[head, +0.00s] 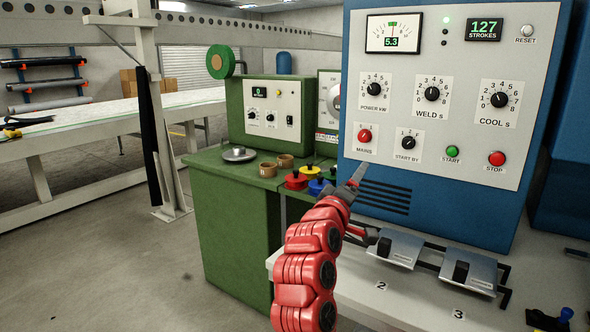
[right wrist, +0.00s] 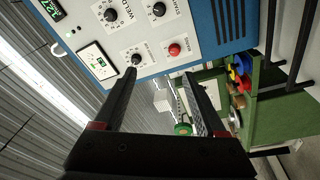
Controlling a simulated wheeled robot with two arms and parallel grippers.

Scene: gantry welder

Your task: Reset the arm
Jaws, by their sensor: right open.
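My right arm (head: 310,262), red and segmented, rises from the bottom middle of the head view. Its right gripper (head: 366,203) is in front of the lower left of the welder's control panel (head: 470,100), near the red MAINS knob (head: 365,135). In the right wrist view the gripper (right wrist: 162,78) is open, with nothing between its two dark fingers. The panel, with the MAINS knob (right wrist: 174,49), lies beyond the fingertips and appears turned sideways. The gap between gripper and panel is hard to judge. My left gripper is not in view.
Below the panel, a pale bench (head: 375,298) carries two metal plates (head: 399,247) on dark supports. A green cabinet (head: 235,215) stands to the left, with a control box (head: 265,107) and red, blue and yellow pieces on top. Floor at the lower left is clear.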

